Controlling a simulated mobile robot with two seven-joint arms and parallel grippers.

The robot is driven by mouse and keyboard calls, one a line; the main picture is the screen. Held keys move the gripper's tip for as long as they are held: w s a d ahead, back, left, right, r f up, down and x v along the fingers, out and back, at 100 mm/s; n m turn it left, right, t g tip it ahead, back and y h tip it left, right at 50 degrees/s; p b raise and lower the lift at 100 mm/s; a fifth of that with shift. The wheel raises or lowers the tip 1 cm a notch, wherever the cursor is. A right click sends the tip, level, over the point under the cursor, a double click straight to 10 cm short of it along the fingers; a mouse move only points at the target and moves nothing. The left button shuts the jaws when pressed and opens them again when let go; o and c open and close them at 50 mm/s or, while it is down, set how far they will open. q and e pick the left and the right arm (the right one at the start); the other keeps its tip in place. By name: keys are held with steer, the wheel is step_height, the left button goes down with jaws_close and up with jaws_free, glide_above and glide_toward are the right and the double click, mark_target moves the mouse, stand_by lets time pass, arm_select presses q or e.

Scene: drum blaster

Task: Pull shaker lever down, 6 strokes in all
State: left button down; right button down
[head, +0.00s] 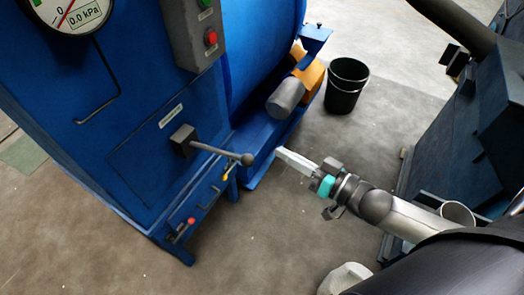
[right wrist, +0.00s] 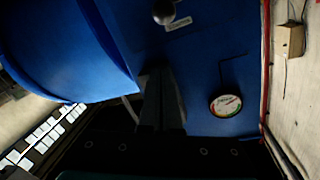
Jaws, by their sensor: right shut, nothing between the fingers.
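The shaker lever (head: 218,152) is a grey rod with a round ball knob, sticking out of a dark pivot box (head: 183,140) on the blue machine's front panel. Its dark ball knob also shows at the top of the right wrist view (right wrist: 164,12). My right gripper (head: 281,154) is shut and empty. In the head view its pale fingertips are to the right of the knob, apart from it. In the right wrist view its dark fingers (right wrist: 160,98) are below the knob, with a gap between. My left gripper is not in view.
The blue machine cabinet (head: 110,130) fills the left, with a pressure gauge (head: 75,8) and a button box (head: 205,38). A red-knobbed handle (head: 185,228) is low on the panel. A black bucket (head: 346,86) stands on the floor behind. Another blue unit (head: 450,150) is at right.

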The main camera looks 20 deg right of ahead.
steer(key=r+b+x, duration=0.1)
steer(key=x, duration=0.9)
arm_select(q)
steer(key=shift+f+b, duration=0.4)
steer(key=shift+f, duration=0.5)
arm_select(e)
steer(key=f, duration=0.1)
steer(key=s+f, duration=0.1)
steer(key=f, duration=0.1)
steer(key=s+f, duration=0.1)
steer(key=shift+s+a+f, duration=0.1)
steer(key=shift+a+f, duration=0.05)
steer(key=shift+a, duration=0.2)
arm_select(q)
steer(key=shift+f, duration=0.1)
